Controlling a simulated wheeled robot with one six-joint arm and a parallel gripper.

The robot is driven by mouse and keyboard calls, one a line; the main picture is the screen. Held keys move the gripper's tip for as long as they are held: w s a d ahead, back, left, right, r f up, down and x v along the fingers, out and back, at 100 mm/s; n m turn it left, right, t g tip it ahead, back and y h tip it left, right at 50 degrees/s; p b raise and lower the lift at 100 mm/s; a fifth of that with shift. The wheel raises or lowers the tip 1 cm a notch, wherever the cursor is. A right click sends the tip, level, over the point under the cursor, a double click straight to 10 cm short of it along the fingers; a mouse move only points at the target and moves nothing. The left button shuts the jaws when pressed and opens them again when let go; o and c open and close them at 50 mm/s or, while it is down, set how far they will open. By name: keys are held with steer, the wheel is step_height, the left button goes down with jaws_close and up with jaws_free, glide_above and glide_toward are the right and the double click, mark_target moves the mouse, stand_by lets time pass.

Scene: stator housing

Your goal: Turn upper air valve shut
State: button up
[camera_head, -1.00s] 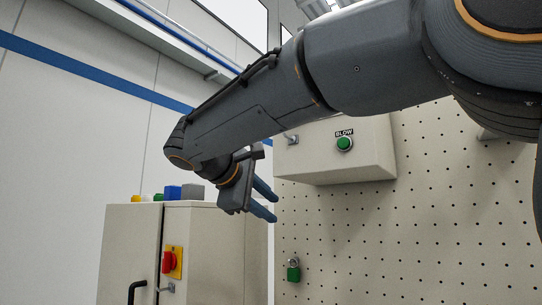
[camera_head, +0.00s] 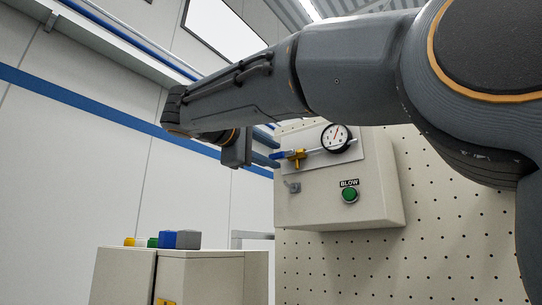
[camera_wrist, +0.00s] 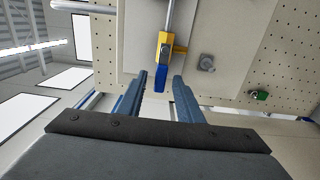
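The upper air valve has a yellow body (camera_head: 296,154) on a thin pipe, left of a round gauge. Its blue handle (camera_head: 278,155) points left, in line with the pipe. In the wrist view the yellow body (camera_wrist: 165,47) and blue handle (camera_wrist: 160,78) lie straight ahead. My gripper (camera_head: 273,150) is just left of the valve in the head view. In the wrist view my gripper (camera_wrist: 161,78) is open, with one finger on each side of the handle's end. Gaps show beside the handle, and I see no clear contact; the depth is hard to judge.
The valve sits on a beige box with a gauge (camera_head: 336,138), a green BLOW button (camera_head: 349,195) and a small grey fitting (camera_head: 293,188). A perforated panel (camera_head: 450,230) stands behind. A cabinet (camera_head: 215,280) with coloured blocks on top is at lower left.

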steer(key=shift+w+d, duration=0.25)
jaws_close()
